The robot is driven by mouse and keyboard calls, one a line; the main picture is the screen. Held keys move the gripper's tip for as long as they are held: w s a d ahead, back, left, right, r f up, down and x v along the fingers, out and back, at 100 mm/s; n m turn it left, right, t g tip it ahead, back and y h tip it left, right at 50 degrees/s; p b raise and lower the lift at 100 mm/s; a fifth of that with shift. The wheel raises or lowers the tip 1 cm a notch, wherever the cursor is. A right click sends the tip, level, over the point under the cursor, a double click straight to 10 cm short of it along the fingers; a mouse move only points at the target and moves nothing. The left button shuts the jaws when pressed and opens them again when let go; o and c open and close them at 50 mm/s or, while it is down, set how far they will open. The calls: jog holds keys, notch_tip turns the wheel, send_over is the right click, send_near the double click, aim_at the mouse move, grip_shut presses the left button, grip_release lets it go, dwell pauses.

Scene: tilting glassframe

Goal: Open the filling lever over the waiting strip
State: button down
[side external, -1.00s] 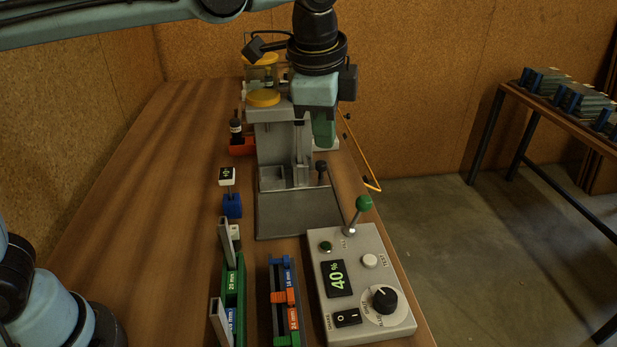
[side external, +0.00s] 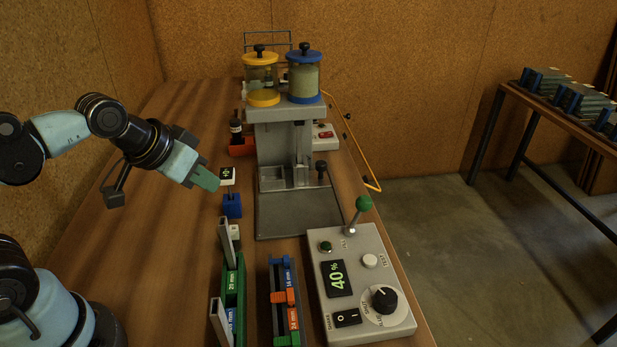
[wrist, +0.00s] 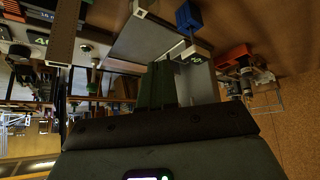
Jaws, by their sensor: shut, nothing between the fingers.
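A lever with a green ball knob (side external: 363,203) stands on the grey control box, leaning slightly right, with a small label by its base. I cannot make out which piece is the strip. The grey machine (side external: 285,112) carries a yellow-lidded jar (side external: 261,68) and a blue-lidded jar (side external: 304,72). A small black knob (side external: 320,166) stands on a stem at its foot. My gripper (side external: 207,181) is shut and empty, left of the machine and well apart from the green lever. Its green fingers (wrist: 172,85) also show in the wrist view.
The control box (side external: 325,301) has a dial, buttons and a display reading 40 %. Green (side external: 234,290) and blue (side external: 279,268) gauge racks lie in front. The left table area is clear.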

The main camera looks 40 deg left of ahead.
jog(key=w+d+r+n+g+h, duration=0.15)
jog(key=w+d+r+h, duration=0.25)
jog(key=w+d, duration=0.6)
send_near(358, 214)
jog(key=w+a+f, duration=0.3)
jog(key=a+f, duration=0.1)
jog(key=d, duration=0.3)
jog(key=shift+w+m, duration=0.25)
jog(key=shift+w+d, duration=0.1)
jog(key=shift+d, duration=0.4)
jog(key=shift+d, duration=0.1)
